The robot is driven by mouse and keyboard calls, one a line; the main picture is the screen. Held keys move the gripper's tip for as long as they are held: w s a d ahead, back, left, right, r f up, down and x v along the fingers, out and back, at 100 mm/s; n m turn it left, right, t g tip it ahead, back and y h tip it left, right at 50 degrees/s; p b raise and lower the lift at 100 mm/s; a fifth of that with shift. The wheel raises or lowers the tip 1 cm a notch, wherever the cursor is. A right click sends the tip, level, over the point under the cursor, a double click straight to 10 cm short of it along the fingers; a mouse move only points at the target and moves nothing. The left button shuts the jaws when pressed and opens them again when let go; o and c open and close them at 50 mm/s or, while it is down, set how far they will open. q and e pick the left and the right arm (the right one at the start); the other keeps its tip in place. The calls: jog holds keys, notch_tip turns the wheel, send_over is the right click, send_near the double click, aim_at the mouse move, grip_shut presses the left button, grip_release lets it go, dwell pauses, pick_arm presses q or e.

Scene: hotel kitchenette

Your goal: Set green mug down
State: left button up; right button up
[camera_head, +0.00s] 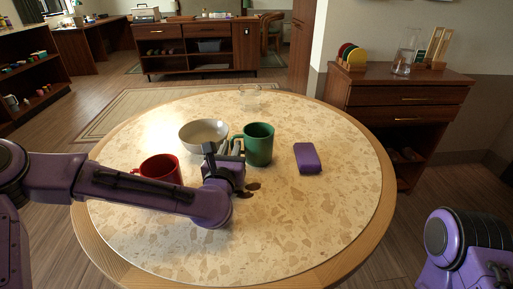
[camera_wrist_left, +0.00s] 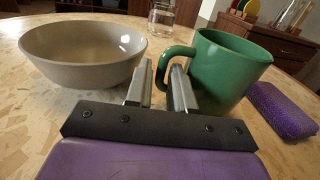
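The green mug (camera_head: 259,144) stands upright on the round table, right of the pale bowl, and looks to be resting on the top. In the left wrist view the mug (camera_wrist_left: 226,72) has its handle pointing left, towards the fingers. My left gripper (camera_head: 230,147) is low over the table beside the mug. In the left wrist view the two grey fingers of my left gripper (camera_wrist_left: 161,80) are close together with the handle between them, apparently shut on it. My right arm shows at the lower right, but its gripper is out of view.
A pale bowl (camera_head: 204,133) is left of the mug. A red mug (camera_head: 161,168) stands behind my left forearm. A purple block (camera_head: 307,158) lies to the right, and a clear glass (camera_head: 250,98) is at the back. The table's right and front parts (camera_head: 330,215) are free.

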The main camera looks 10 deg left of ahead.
pick_arm(q)
grip_shut()
